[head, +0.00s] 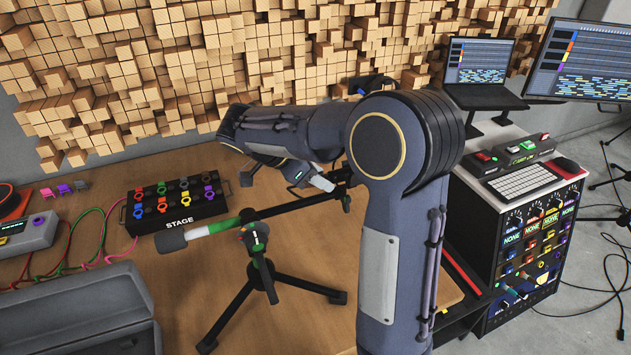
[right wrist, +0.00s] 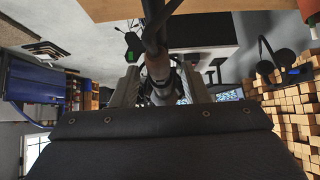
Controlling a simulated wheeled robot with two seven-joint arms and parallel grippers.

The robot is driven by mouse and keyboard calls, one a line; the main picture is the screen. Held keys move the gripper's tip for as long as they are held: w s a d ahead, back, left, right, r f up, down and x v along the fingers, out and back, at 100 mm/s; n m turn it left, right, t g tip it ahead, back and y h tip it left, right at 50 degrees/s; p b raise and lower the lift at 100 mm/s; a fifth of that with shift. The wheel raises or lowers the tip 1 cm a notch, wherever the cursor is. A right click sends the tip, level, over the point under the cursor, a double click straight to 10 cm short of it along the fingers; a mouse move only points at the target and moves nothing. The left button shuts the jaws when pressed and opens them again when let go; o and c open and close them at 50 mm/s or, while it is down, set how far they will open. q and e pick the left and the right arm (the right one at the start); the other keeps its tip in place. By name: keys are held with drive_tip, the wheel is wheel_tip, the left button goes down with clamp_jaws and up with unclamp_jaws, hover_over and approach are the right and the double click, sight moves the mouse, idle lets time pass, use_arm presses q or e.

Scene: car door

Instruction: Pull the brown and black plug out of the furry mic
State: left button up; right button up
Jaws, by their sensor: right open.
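In the right wrist view, a brownish-grey plug (right wrist: 158,68) on a thick black cable stands between the two fingers of my right gripper (right wrist: 161,88). The gripper is open, with a finger on each side of the plug; I cannot tell whether either finger touches it. In the head view my right gripper (head: 318,180) is over the back of the wooden table, near the far end of a boom stand (head: 300,203). My own arm hides much of that area, and I cannot make out the furry mic there. My left gripper is not in view.
A black STAGE box (head: 176,206) with several coloured plugs stands left of the boom stand (head: 262,265). A grey open case (head: 80,310) lies at front left. A rack (head: 525,250) with a keyboard is at right. Wooden blocks (head: 180,60) cover the back wall.

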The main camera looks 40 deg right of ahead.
drive_tip(key=shift+c, duration=0.2)
idle(0.6)
clamp_jaws()
drive_tip(key=shift+w+a, duration=0.3)
drive_tip(key=shift+a, duration=0.65)
drive_tip(key=shift+w+a, duration=0.3)
drive_tip(key=shift+a, duration=0.65)
drive_tip(key=shift+w+a, duration=0.3)
drive_tip(key=shift+a, duration=0.65)
